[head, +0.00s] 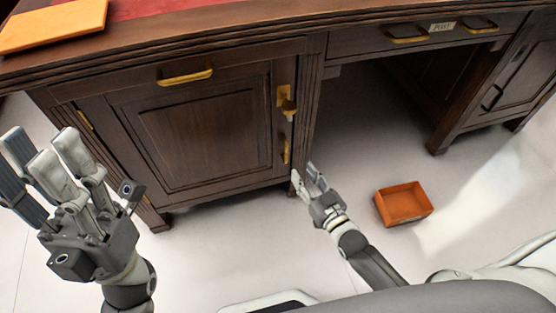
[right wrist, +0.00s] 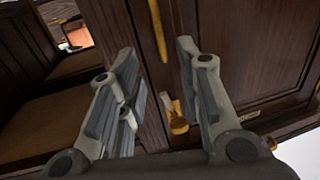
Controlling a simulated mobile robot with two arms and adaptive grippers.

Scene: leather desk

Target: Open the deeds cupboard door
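A dark wood cupboard door (head: 197,132) in the left pedestal of the desk is closed. A long brass handle (head: 285,150) is on its right edge, with a brass latch (head: 286,103) above it. My right gripper (head: 306,176) is open and empty, low beside the door's right edge. In the right wrist view the handle (right wrist: 157,30) shows beyond and between the spread fingers (right wrist: 155,50), apparently untouched, and the latch (right wrist: 178,118) shows between them lower down. My left gripper (head: 43,147) is open and empty, at the left in front of the desk. No deeds label is readable.
A drawer with a brass pull (head: 185,77) is above the door. Another drawer (head: 430,36) spans the open kneehole. An orange tray (head: 403,204) lies on the floor right of my right gripper. The right pedestal (head: 508,80) has another closed door. Floor before the left door is clear.

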